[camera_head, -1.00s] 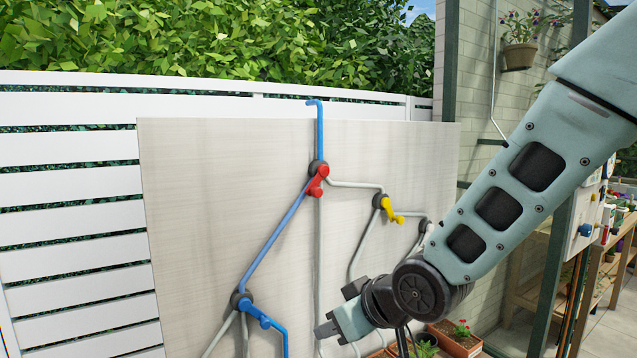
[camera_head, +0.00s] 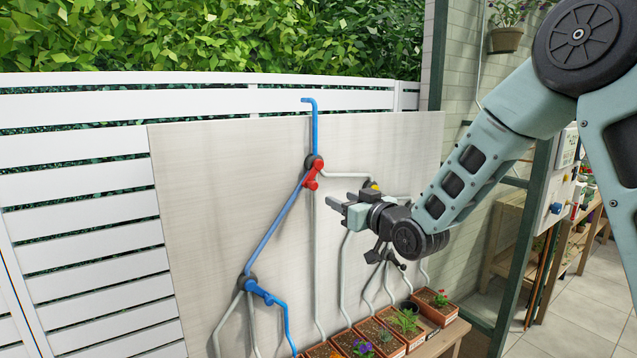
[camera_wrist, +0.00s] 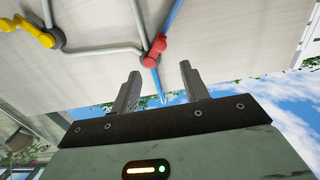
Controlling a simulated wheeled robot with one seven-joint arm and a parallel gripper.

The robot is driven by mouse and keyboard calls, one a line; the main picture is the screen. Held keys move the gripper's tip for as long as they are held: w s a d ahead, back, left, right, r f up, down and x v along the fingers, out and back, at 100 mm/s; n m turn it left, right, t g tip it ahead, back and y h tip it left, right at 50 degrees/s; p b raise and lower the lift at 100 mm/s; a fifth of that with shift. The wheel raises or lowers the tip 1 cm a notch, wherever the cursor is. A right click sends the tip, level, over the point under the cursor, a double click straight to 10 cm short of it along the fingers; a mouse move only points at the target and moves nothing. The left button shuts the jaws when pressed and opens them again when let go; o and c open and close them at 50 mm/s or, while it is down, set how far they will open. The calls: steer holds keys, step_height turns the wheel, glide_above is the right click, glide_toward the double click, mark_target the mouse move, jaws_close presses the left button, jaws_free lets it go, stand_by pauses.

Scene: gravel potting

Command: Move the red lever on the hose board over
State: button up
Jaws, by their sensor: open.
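The red lever (camera_head: 313,173) sits on a dark round valve high on the hose board (camera_head: 225,170). It slants down and to the left from the valve. It also shows in the wrist view (camera_wrist: 155,50), above and between my fingers and apart from them. My gripper (camera_head: 333,203) is open and empty, to the right of and a little below the red lever in the head view. Its two fingers (camera_wrist: 160,85) stand apart in the wrist view, with blue pipe seen between them.
A blue lever (camera_head: 262,293) sits lower left on the board. A yellow lever (camera_wrist: 38,32) is mostly hidden behind my gripper in the head view. Grey pipes run down to several planter boxes (camera_head: 385,340). A white fence (camera_head: 75,190) stands at left.

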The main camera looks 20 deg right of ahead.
mark_target(315, 187)
steer(key=p+x, duration=0.3)
steer(key=x, duration=0.6)
steer(key=shift+w+a+r+p, duration=0.15)
steer(key=shift+w+p, duration=0.1)
steer(key=shift+p, duration=0.15)
steer(key=shift+w+a, duration=0.15)
steer(key=shift+w, duration=0.45)
steer(key=shift+f, duration=0.25)
jaws_close()
